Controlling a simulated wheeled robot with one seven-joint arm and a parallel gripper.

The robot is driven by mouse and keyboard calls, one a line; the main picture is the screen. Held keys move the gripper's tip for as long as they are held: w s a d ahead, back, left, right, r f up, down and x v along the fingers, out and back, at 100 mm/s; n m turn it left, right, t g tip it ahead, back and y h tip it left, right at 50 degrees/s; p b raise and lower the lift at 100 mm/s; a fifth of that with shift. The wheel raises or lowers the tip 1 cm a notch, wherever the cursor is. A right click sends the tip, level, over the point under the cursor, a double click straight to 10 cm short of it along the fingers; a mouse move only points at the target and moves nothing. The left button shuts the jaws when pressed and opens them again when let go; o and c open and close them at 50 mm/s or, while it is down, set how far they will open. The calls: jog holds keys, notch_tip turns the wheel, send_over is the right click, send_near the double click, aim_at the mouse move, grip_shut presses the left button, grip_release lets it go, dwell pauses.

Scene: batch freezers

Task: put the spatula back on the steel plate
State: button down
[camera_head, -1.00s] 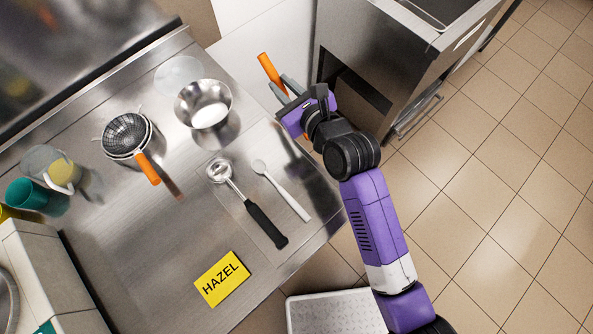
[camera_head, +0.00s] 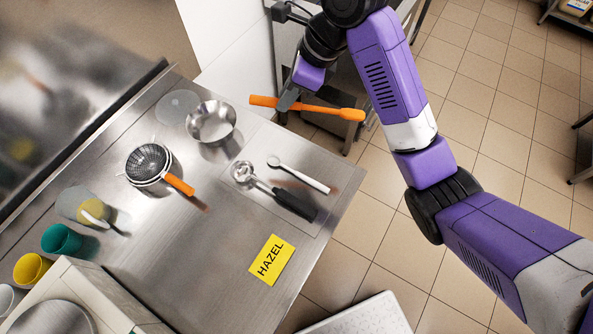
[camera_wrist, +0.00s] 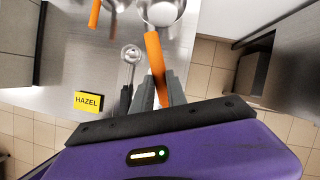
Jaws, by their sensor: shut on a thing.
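The orange spatula (camera_head: 325,109) lies crosswise in my gripper (camera_head: 287,102), beyond the counter's back right edge in the head view. My gripper is shut on it partway along its length. In the wrist view, the spatula (camera_wrist: 155,58) runs up and away between the fingers (camera_wrist: 168,92). The steel plate (camera_head: 299,158) is a thin flat rectangle on the counter near its right edge. A scoop (camera_head: 268,188) with a black handle and a pale spoon (camera_head: 300,175) lie on it, with a bare strip toward the back.
A steel bowl (camera_head: 211,122) stands behind the plate. A sieve (camera_head: 149,163) with an orange handle rests left of it. A yellow HAZEL card (camera_head: 270,260) lies in front. Cups (camera_head: 62,239) stand at the left. The counter's right edge drops to the tiled floor.

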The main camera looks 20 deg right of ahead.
aim_at(294, 106)
jog(key=shift+s+d+r, duration=0.15)
jog(key=shift+s+d, duration=0.25)
jog(key=shift+s+f, duration=0.2)
jog(key=shift+f, duration=0.15)
jog(key=shift+s+a+f+b, duration=0.1)
jog(key=shift+f+b, duration=0.2)
jog(key=shift+f, duration=0.5)
jog(key=shift+x, duration=0.8)
jog(key=f, duration=1)
jog(key=shift+s+d+f, duration=0.15)
jog(key=shift+d+f, duration=0.2)
jog(key=shift+d, duration=0.05)
jog(key=shift+f+p, duration=0.3)
jog(key=shift+f, duration=2.4)
jog(key=c, duration=1.3)
grip_release()
